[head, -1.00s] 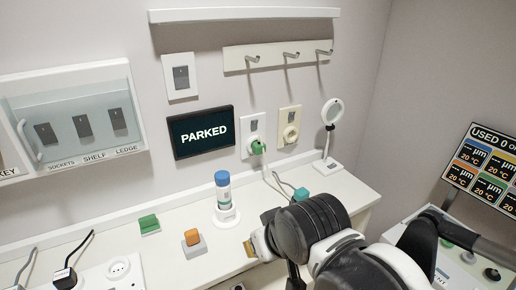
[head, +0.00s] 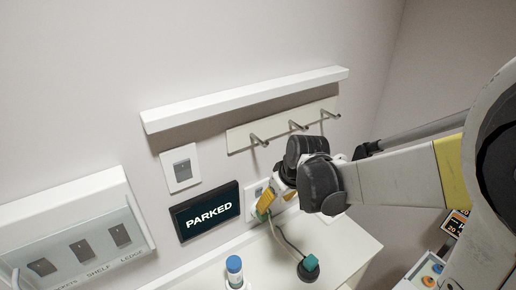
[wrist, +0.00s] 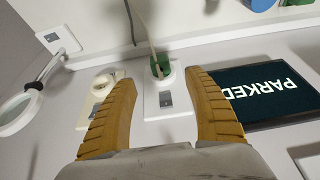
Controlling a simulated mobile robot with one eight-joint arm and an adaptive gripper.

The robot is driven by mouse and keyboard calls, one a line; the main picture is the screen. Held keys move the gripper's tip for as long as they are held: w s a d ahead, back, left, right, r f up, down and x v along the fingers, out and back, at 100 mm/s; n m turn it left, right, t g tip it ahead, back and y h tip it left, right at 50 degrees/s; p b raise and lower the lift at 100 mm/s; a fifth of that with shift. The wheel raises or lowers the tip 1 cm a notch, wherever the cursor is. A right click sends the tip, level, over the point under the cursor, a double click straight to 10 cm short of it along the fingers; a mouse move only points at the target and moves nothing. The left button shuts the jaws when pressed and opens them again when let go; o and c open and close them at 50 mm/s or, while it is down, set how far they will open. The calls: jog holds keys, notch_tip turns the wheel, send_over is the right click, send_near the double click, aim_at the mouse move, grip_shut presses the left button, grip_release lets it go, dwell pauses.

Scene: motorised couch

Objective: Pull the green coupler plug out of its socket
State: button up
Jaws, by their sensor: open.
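The green coupler plug (wrist: 159,66) sits in the white wall socket (wrist: 168,108), with its pale cable running off toward the counter. In the head view the plug (head: 263,214) is mostly hidden by my gripper. My gripper (wrist: 160,70) is open, with its two yellow ribbed fingers on either side of the plug and socket plate in the wrist view. Nothing shows between the fingers except the plug and plate ahead. In the head view my gripper (head: 268,206) is close to the wall at the socket. I cannot tell whether the fingers touch the plug.
A PARKED screen (head: 206,211) is on the wall beside the socket. A second, cream socket (wrist: 101,88) lies on the other side. Hooks (head: 298,126) and a shelf (head: 245,99) are above. A blue-capped bottle (head: 235,268) stands on the counter below.

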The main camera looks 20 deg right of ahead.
aim_at(267, 214)
jog(key=b+x, duration=0.2)
jog(key=x, duration=0.8)
jog(key=shift+w+f, duration=0.1)
jog(key=shift+f, duration=0.25)
jog(key=c, duration=1.2)
